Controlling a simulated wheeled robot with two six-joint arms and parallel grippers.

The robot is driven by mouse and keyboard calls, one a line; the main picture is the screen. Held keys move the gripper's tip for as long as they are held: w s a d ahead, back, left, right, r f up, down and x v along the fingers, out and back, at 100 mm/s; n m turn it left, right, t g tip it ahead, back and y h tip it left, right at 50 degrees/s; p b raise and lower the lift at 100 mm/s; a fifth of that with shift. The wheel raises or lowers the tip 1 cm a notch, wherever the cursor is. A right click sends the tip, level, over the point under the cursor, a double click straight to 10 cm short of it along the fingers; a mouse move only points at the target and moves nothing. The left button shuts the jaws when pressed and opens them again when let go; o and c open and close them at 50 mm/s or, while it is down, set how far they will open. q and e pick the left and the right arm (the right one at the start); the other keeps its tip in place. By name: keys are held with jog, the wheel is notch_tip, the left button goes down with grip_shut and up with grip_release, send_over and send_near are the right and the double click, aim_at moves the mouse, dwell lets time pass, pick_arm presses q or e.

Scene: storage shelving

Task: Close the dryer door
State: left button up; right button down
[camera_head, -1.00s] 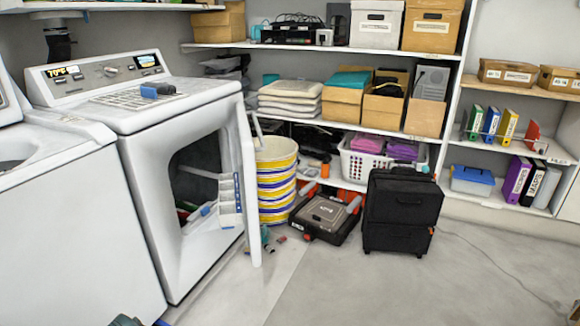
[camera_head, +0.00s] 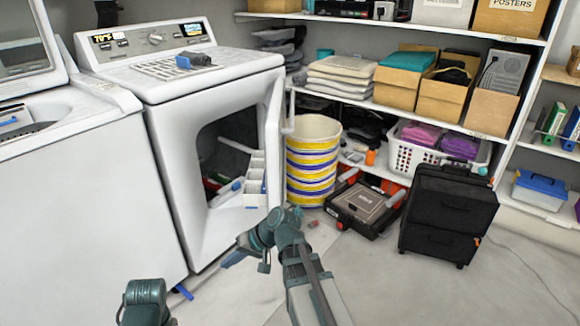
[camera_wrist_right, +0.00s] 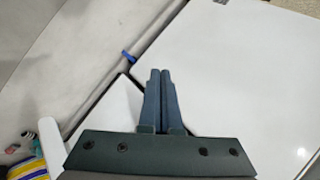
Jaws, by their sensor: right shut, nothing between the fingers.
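The white dryer (camera_head: 215,85) stands at the left in the head view. Its door (camera_head: 274,135) is open, swung out to the right and seen nearly edge-on. The dark drum opening shows, with a white compartmented piece on the door's inner side. My right gripper (camera_head: 230,261) is low in front of the opening, left of the door's lower end; I cannot tell whether it touches anything. In the right wrist view its fingers (camera_wrist_right: 161,100) are together and empty, with white panels around them. A joint of my left arm shows at the bottom left; the left gripper's fingers are not visible.
A white washer (camera_head: 75,190) stands left of the dryer. A striped basket (camera_head: 312,160), a black tool case (camera_head: 362,205) and a black suitcase (camera_head: 447,215) stand to the right. A small blue item (camera_head: 183,292) lies low between the machines. Floor at the lower right is clear.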

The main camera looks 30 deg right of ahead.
jog(key=w+d+r+m+t+h, duration=0.1)
jog(key=d+r+m+t, duration=0.35)
jog(key=d, duration=0.65)
jog(key=d+r+m+t+h, duration=0.1)
jog(key=d+r+m+t, duration=0.4)
jog(key=d, duration=0.6)
jog(key=w+d+r+m+t+h, duration=0.1)
jog(key=d+r+m+t, duration=0.15)
jog(key=d+r, duration=0.6)
jog(key=f+x, duration=0.1)
jog(key=x, duration=1.1)
jog(key=shift+a+f+n+t, duration=0.25)
jog(key=shift+f+n+t, duration=0.05)
jog(key=shift+f+t, duration=0.1)
